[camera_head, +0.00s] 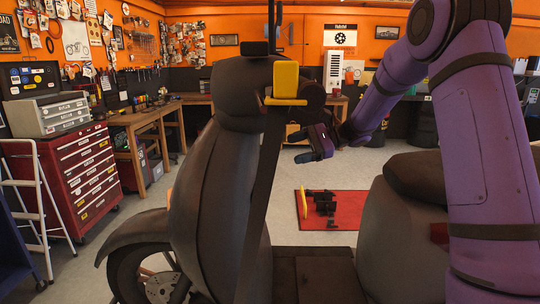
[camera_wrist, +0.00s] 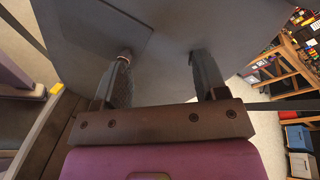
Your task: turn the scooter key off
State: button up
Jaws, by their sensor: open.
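The dark grey scooter (camera_head: 225,170) stands in front of me in the head view, its front shield at left and its seat (camera_head: 415,175) at right. My gripper (camera_head: 312,143) is in the space between shield and seat, to the right of the steering column. In the wrist view my gripper (camera_wrist: 159,57) is open, its two black fingers apart with nothing seen between them. The fingertips point at a dark flat panel (camera_wrist: 160,25), probably the scooter's body; I cannot tell whether they touch it. I cannot make out the key or its switch in either view.
A yellow block (camera_head: 287,79) sits by the handlebar. A red mat (camera_head: 345,210) with dark parts lies on the floor behind the scooter. A red tool cabinet (camera_head: 75,175), a white ladder (camera_head: 30,205) and a wooden workbench (camera_head: 140,120) stand at left. Open floor lies between.

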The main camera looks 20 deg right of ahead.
aim_at(264, 154)
jog(key=w+d+f+m+t+y, duration=0.2)
jog(key=w+d+f+m+t, duration=0.1)
jog(key=w+d+f, duration=0.3)
jog(key=r+x, duration=0.1)
jog(key=x, duration=1.1)
jog(key=shift+r, duration=0.15)
jog(key=shift+w+a, duration=0.1)
jog(key=c, duration=0.9)
